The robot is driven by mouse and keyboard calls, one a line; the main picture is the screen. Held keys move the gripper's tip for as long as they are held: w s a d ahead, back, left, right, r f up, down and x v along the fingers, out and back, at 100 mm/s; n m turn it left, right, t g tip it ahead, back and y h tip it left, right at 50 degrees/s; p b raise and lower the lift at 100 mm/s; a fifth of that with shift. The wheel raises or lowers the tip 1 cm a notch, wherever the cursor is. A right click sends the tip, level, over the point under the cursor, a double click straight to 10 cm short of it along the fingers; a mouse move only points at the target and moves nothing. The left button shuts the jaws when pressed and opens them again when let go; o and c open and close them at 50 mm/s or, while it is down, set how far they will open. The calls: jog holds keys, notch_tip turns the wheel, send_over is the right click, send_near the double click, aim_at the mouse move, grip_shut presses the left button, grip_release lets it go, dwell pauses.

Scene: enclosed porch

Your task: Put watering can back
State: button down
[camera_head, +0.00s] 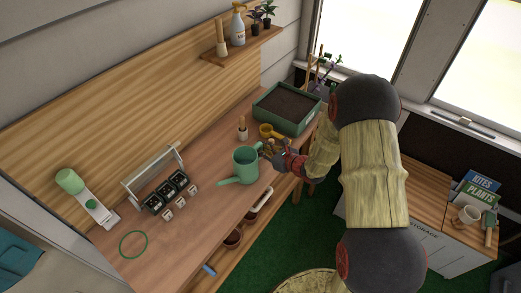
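A green watering can (246,167) stands upright on the wooden workbench (205,200), with its spout pointing left towards the viewer's side. Its handle side faces right, towards my gripper (268,152). My gripper reaches in from the right, low over the bench, with its fingertips at the handle. The fingers are small and overlap the handle in this view, so I cannot tell whether they are around it, touching it, open or shut.
A green soil tray (288,108) stands behind my gripper, with a yellow scoop (268,131) and a wooden-handled tool (242,131) near it. A seedling carrier (155,180), several small pots and a green ring (133,244) lie left. A wall shelf (240,46) holds a spray bottle.

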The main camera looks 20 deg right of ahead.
jog(key=shift+f, duration=0.2)
jog(key=c, duration=2)
grip_release()
jog(key=shift+c, duration=0.2)
jog(key=shift+r, duration=0.2)
